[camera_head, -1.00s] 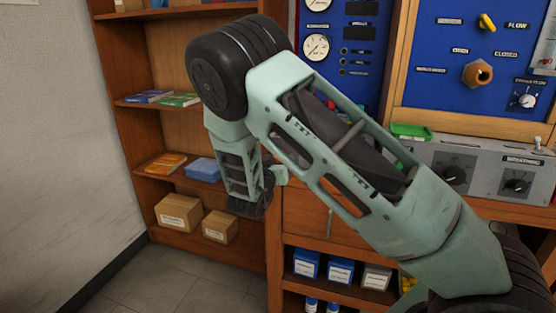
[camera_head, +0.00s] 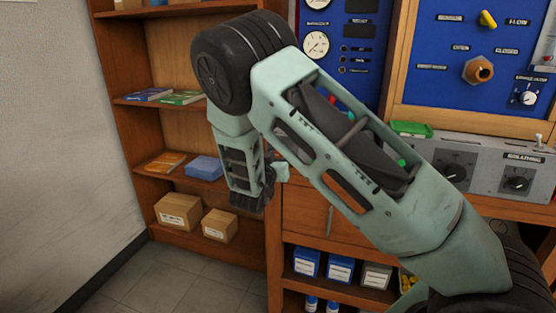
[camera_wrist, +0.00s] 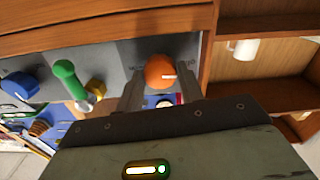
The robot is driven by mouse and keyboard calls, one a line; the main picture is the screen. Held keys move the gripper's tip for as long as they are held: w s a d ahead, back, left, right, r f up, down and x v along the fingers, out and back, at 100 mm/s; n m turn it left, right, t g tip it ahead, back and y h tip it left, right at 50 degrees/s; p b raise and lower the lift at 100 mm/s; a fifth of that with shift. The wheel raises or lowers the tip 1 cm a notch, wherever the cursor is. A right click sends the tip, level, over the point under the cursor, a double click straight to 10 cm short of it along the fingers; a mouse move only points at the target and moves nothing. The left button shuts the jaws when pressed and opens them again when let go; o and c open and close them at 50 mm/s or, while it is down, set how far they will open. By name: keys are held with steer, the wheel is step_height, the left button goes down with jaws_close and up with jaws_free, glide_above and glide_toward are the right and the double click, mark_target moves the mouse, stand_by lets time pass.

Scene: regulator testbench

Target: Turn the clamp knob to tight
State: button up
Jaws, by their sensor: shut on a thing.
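An orange round knob (camera_wrist: 159,68) sits on a grey panel (camera_wrist: 118,55) in the wrist view, with a short white mark on its right side. I take it for the clamp knob. My gripper (camera_wrist: 161,80) has one finger on each side of the knob and is shut on it. Panel lettering beside the knob is partly covered by a finger and cannot be read. In the head view my own arm covers the middle of the picture, and I cannot make out the knob there.
In the wrist view a green-handled lever (camera_wrist: 70,78) and a blue knob (camera_wrist: 20,85) stand left of the orange knob, and a white mug (camera_wrist: 243,48) is on a shelf. The head view shows wooden shelves (camera_head: 172,60) and a grey control box (camera_head: 482,165).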

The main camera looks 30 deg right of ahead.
steer(key=m+b, duration=0.4)
steer(key=shift+f, duration=0.2)
steer(key=m+b, duration=3.1)
steer(key=b, duration=1)
steer(key=o, duration=1)
steer(key=shift+r, duration=0.1)
